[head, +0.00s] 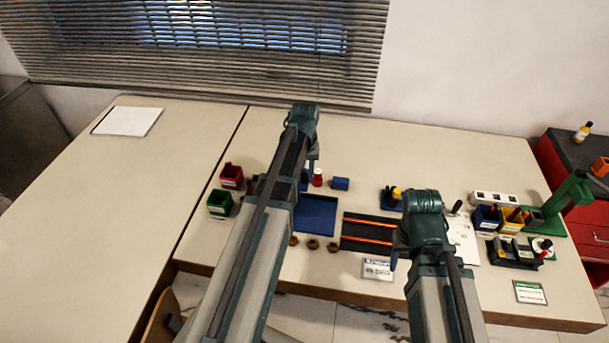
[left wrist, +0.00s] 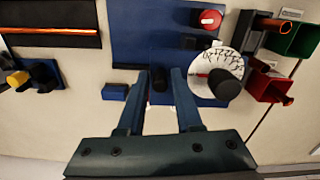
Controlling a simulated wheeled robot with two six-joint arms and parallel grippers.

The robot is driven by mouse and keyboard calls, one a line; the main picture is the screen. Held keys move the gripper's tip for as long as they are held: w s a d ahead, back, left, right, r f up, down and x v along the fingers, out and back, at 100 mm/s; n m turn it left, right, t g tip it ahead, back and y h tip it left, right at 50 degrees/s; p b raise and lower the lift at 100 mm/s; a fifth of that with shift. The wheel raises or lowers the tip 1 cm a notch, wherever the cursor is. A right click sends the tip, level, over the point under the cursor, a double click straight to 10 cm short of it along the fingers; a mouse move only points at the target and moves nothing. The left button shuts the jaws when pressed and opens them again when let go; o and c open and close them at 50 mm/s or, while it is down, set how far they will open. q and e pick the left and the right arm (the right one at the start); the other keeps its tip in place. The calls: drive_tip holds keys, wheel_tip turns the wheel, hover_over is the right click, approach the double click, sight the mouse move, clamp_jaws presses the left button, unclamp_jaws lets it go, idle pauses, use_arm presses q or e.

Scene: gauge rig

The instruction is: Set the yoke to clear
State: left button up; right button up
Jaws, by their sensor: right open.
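In the left wrist view, a blue fixture (left wrist: 128,42) carries a white dial disc (left wrist: 213,62) with black markings, a black knob (left wrist: 226,82) and a red round cap (left wrist: 210,19). I cannot tell which part is the yoke or read its setting. My left gripper (left wrist: 163,76) points at the fixture with its fingers apart; a small dark piece shows between them, and I cannot tell whether they touch it. In the head view, my left arm hides most of the fixture, whose blue plate (head: 316,215) shows at right. My right gripper (head: 392,262) is open, by the dark rack (head: 352,243).
A red bin (head: 231,175) and green bin (head: 219,202) stand left of the fixture. Several brown nuts (head: 313,244) and a white label card (head: 378,269) lie near the front edge. Blue and yellow bins (head: 512,221) and a green stand (head: 570,200) are at right. The left table is mostly clear.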

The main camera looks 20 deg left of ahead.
use_arm(q)
clamp_jaws()
idle(1.1)
